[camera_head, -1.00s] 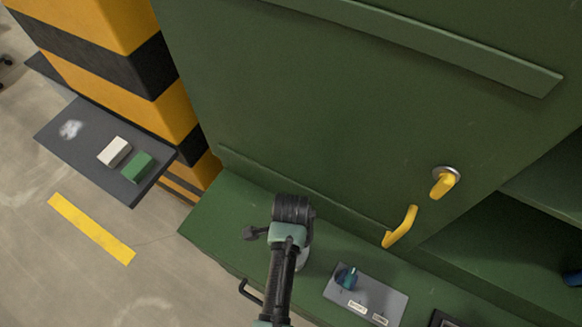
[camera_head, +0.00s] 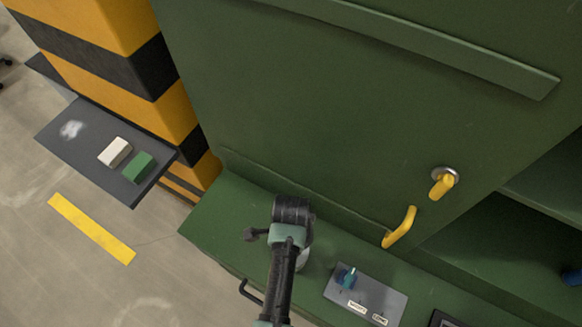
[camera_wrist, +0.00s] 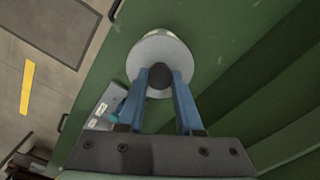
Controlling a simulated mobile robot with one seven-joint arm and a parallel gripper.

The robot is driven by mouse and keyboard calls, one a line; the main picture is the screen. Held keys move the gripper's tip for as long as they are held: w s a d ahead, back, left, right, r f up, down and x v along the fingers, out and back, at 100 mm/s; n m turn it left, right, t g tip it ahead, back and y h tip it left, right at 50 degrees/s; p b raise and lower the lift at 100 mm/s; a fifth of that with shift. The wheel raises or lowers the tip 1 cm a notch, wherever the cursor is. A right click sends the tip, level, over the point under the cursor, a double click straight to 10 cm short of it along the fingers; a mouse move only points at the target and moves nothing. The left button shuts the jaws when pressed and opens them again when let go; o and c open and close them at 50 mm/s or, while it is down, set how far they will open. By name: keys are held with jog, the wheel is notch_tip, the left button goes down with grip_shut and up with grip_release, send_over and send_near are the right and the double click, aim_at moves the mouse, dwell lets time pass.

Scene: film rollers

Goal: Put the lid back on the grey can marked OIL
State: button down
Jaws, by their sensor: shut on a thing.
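In the wrist view my gripper (camera_wrist: 160,82) has its two blue fingers shut on the dark round knob (camera_wrist: 160,75) of a pale grey lid (camera_wrist: 152,54). The lid is seen from above, and a pale rounded edge shows around its far side. The grey can cannot be told apart below the lid, no OIL mark shows, and whether the lid rests on the can cannot be told. In the head view a pale grey piece (camera_head: 303,258) shows just right of my wrist, above the green bench top; my arm hides the rest and the fingertips.
A grey panel (camera_head: 385,296) with a blue knob (camera_head: 346,278) and small labels lies right of my arm. The green cabinet wall (camera_head: 330,130) rises behind, with yellow handles (camera_head: 400,228). A dark shelf (camera_head: 80,160) with a white and a green block stands at left. Bench left of my arm is clear.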

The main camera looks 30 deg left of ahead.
dwell(0.4)
grip_release()
dwell(0.4)
jog(key=shift+r, duration=0.1)
jog(key=shift+r+p, duration=3.45)
jog(key=shift+p, duration=0.2)
grip_shut()
